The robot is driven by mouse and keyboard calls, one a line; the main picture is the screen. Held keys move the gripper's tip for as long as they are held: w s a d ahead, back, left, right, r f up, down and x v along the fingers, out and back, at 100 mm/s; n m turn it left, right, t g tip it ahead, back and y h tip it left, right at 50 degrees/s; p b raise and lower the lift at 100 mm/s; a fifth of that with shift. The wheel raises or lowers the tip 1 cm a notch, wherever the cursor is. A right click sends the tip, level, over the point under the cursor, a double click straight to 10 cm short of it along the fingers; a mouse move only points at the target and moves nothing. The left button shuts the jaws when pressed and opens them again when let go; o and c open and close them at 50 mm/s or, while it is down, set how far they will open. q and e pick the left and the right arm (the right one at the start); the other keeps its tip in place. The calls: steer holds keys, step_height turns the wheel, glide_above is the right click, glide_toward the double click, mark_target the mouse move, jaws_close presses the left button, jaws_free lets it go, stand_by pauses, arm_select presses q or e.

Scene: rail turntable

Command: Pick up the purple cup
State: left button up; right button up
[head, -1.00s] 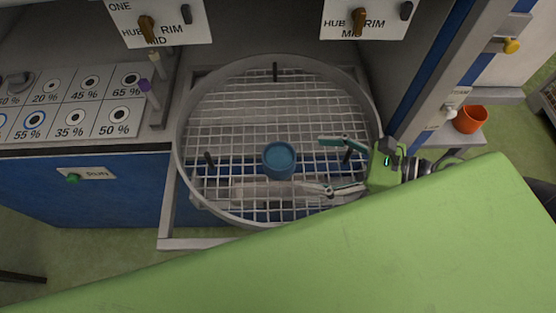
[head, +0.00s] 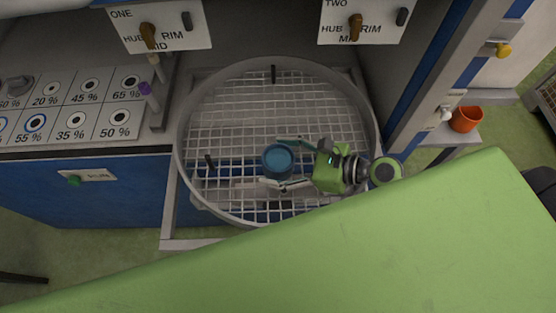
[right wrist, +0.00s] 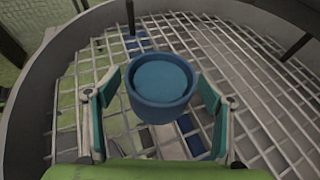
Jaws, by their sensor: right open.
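The only cup on the round wire-mesh turntable (head: 240,115) is blue, not purple. This blue cup (head: 278,161) stands upright near the turntable's middle, and it also shows in the right wrist view (right wrist: 161,84). My right gripper (head: 284,163) is open, coming from the right, with its two fingers reaching to either side of the cup. In the right wrist view the cup stands between the open fingers (right wrist: 162,100), with a gap visible on each side. No purple cup shows in these frames. My left gripper is not in view.
A raised grey rim with dark posts rings the turntable. An orange cup (head: 465,119) stands on a small side shelf at the right. A panel with percent labels (head: 72,108) is at the left. A blue and grey post (head: 432,80) rises right of the turntable.

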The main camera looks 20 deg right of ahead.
steer(key=c, duration=1.3)
